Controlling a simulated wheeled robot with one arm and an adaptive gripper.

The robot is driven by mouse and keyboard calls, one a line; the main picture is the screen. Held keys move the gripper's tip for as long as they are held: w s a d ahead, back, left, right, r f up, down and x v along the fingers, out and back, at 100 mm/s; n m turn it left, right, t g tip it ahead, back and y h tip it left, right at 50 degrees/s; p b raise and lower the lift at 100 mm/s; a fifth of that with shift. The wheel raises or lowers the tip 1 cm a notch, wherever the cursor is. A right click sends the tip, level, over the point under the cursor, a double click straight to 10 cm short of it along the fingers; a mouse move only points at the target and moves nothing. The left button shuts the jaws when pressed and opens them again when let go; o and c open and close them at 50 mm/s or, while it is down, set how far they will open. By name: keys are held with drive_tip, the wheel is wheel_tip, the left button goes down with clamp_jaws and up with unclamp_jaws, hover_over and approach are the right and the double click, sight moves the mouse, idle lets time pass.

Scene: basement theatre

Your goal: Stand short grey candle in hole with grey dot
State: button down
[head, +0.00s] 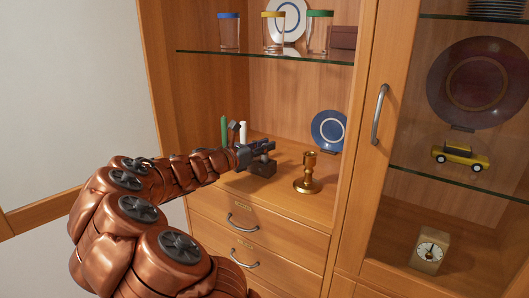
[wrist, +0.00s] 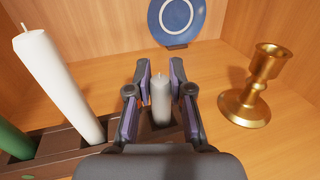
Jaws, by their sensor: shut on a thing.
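The short grey candle (wrist: 161,104) is upright between my gripper's fingers in the wrist view. My gripper (wrist: 161,76) is shut on it, with one finger on each side. In the head view my gripper (head: 264,147) is over the right end of a dark wooden block (head: 263,168). The block also shows in the wrist view (wrist: 60,150), and the candle's lower end is at its right part. I cannot tell whether that end is inside a hole. No grey dot can be made out; my gripper covers part of the block.
A tall white candle (wrist: 62,80) and a green candle (wrist: 14,140) stand in the block to the left. A brass candlestick (head: 308,174) stands to the right on the cabinet top. A blue plate (head: 328,130) leans behind. A glass shelf (head: 265,57) with tumblers is above.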

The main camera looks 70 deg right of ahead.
drive_tip(key=shift+f, duration=1.2)
drive_tip(key=c, duration=1.1)
unclamp_jaws()
drive_tip(key=shift+f, duration=0.1)
drive_tip(key=shift+o, duration=0.2)
drive_tip(key=shift+r, duration=0.2)
drive_tip(key=b+v, duration=0.1)
drive_tip(key=v, duration=1.1)
drive_tip(key=shift+a, duration=0.1)
